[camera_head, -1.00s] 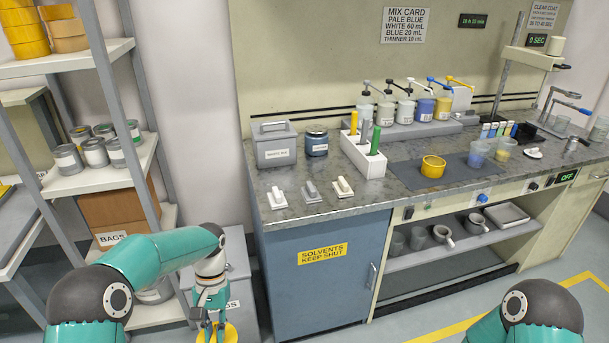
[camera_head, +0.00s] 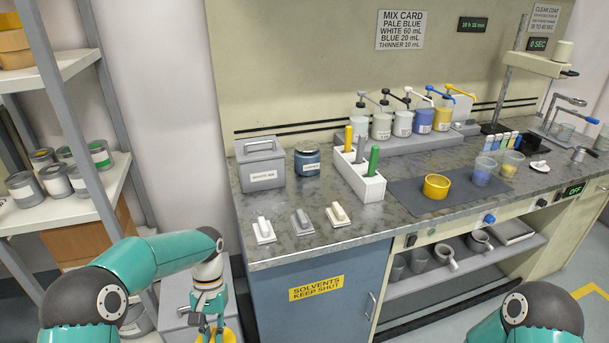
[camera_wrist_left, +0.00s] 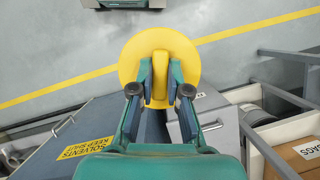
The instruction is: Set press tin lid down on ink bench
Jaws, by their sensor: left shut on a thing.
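The press tin lid is a round yellow disc with a raised grip (camera_wrist_left: 160,50), seen in the left wrist view; its edge also shows low in the head view (camera_head: 229,337). My left gripper (camera_wrist_left: 160,92) is shut on the lid's grip, with the disc beyond the fingertips. The ink bench (camera_head: 300,252) has a grey stone-like top. My right arm shows at the bottom right; its gripper is out of view.
The front left bench edge is bare.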

